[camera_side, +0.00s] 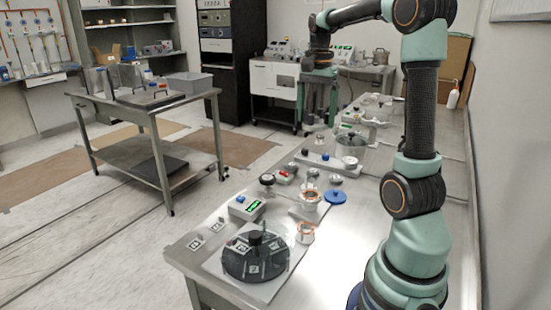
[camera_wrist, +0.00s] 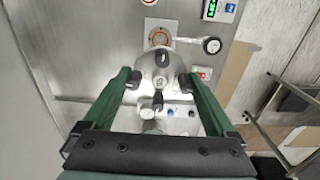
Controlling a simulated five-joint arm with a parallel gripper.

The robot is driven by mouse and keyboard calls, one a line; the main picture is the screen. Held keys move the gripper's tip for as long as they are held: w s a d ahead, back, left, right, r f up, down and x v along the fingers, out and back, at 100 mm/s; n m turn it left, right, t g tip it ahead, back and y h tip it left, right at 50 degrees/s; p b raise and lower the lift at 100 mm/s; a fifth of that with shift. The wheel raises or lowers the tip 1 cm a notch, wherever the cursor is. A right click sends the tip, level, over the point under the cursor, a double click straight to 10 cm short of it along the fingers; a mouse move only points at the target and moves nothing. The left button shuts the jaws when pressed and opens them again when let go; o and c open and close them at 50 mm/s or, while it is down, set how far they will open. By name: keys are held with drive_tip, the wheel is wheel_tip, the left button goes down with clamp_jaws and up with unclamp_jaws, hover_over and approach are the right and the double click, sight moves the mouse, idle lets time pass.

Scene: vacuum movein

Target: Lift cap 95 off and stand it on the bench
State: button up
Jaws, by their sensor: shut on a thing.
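In the wrist view my gripper (camera_wrist: 158,82) has its two green fingers with dark tips on either side of a round silvery cap (camera_wrist: 159,73), and is shut on it. A dark knob-like part and small markings show at the cap; I cannot read the number surely. In the side view my gripper (camera_side: 316,122) points down at the far side of the bench (camera_side: 335,235).
On the bench are an orange-ringed vessel (camera_side: 310,197), a blue lid (camera_side: 336,197), a green-display box (camera_side: 247,207), a dark round carousel (camera_side: 256,262) and a metal pot (camera_side: 352,145). A plate with small knobs (camera_side: 325,161) lies near the pot. The bench's front right is bare.

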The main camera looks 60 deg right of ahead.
drive_tip(key=shift+r, duration=1.2)
drive_tip(key=w+a+f, duration=0.6)
drive_tip(key=a+f, duration=0.3)
drive_tip(key=a, duration=0.1)
wheel_tip(320, 180, down, 16)
drive_tip(key=shift+f, duration=2.05)
drive_tip(key=shift+f, duration=0.15)
drive_tip(key=o, duration=1.1)
drive_tip(key=shift+o, duration=0.2)
